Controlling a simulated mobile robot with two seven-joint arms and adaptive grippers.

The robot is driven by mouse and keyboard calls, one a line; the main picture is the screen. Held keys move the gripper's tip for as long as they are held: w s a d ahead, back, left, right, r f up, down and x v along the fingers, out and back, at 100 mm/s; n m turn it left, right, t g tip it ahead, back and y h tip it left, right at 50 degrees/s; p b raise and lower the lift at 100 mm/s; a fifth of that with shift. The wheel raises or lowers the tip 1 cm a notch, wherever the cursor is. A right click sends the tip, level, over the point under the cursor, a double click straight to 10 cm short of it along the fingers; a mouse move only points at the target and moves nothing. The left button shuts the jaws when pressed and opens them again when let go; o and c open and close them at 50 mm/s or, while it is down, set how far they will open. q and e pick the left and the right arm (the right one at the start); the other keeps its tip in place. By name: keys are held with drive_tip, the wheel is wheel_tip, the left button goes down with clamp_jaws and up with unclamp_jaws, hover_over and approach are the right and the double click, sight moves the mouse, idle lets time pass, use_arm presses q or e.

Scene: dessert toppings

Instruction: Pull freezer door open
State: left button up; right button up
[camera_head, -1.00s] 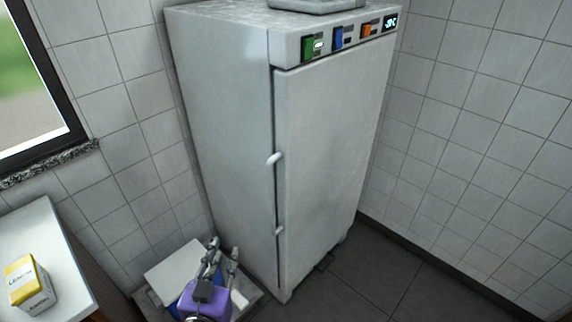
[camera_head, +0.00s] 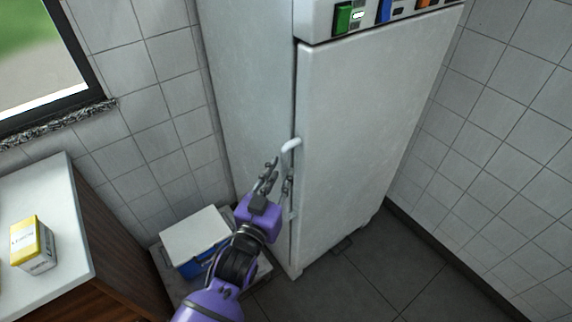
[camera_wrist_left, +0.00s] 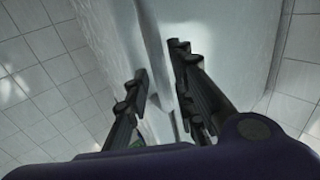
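The tall white freezer stands in the middle of the head view, and its door (camera_head: 370,140) is closed. A white bar handle (camera_head: 291,145) runs down the door's left edge; its lower part is partly behind my gripper. My left gripper (camera_head: 279,168) is open, its fingers pointing up just below and beside the handle's top end. In the left wrist view the two dark fingers (camera_wrist_left: 160,62) are spread apart, with the freezer's front edge beyond them. I cannot tell whether they touch the handle. My right gripper is not in view.
A counter (camera_head: 70,215) with a yellow and white carton (camera_head: 33,245) stands at the left. Grey floor (camera_head: 400,262) is clear before the door; a tiled wall is at right.

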sight(284, 169)
use_arm(q)
drive_tip(key=shift+x, duration=1.75)
drive_tip(key=shift+c, duration=0.2)
clamp_jaws()
